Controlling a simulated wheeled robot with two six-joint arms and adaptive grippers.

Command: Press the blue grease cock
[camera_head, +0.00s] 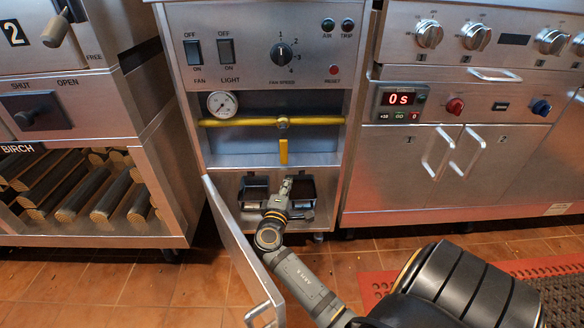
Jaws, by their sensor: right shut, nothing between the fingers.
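A blue knob (541,107) sits on the grill's front panel at the right, level with a red knob (455,106); no label showing which is the grease cock can be read. My right gripper (288,183) is shut and empty. It is at the low open compartment of the middle cabinet (225,170), between two dark trays (253,189), far to the left of the blue knob. My arm hides part of the compartment. My left gripper is not in view.
A cabinet door (232,245) stands open at the left of my right arm. A yellow pipe with a yellow lever (283,151) runs above the compartment. A timer (400,100) reads 0s. Logs (75,190) lie in the left rack. A red mat edge (375,285) is on the floor.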

